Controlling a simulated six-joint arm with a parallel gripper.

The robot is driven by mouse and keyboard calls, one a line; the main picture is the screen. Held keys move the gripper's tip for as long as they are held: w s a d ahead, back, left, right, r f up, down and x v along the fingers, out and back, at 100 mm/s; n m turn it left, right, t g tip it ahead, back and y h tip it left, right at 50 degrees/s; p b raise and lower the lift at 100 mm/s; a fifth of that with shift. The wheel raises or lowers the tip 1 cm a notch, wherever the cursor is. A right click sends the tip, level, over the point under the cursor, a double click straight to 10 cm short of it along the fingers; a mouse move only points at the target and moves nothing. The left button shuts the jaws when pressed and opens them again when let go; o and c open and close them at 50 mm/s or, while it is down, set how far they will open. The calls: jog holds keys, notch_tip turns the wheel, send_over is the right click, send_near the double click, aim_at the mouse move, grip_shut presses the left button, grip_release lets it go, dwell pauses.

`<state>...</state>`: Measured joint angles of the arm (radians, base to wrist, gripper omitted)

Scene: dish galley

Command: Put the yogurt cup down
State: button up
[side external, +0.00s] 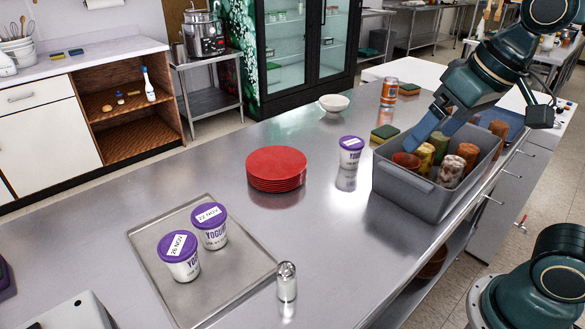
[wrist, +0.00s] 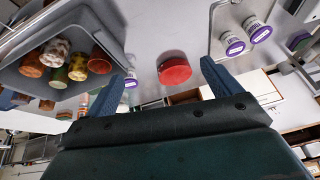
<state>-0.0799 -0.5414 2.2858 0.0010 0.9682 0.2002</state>
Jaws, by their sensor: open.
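Three white yogurt cups with purple lids show. One cup (side external: 351,153) stands upright alone on the steel counter, left of the grey bin (side external: 400,190). Two more, a front cup (side external: 179,257) and a back cup (side external: 210,227), stand on the metal tray (side external: 150,251) with dated labels on their lids. My gripper (side external: 420,132) is open and empty, above the left end of the bin and right of the lone cup. In the wrist view the lone cup (wrist: 130,82) shows beside one fingertip, partly hidden, and apart from my gripper (wrist: 162,80) as far as I can tell.
The grey bin holds several jars. A red plate stack (side external: 276,169) stands between the tray and the lone cup. The counter's front middle is clear.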

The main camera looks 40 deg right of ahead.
jog(key=s+d+f+n, duration=0.1)
jog(key=s+f, duration=0.2)
jog(key=s, duration=0.2)
jog(key=shift+s+d+f+t, duration=0.2)
jog(key=shift+d+f+t, duration=0.1)
jog(key=shift+d+f, duration=0.1)
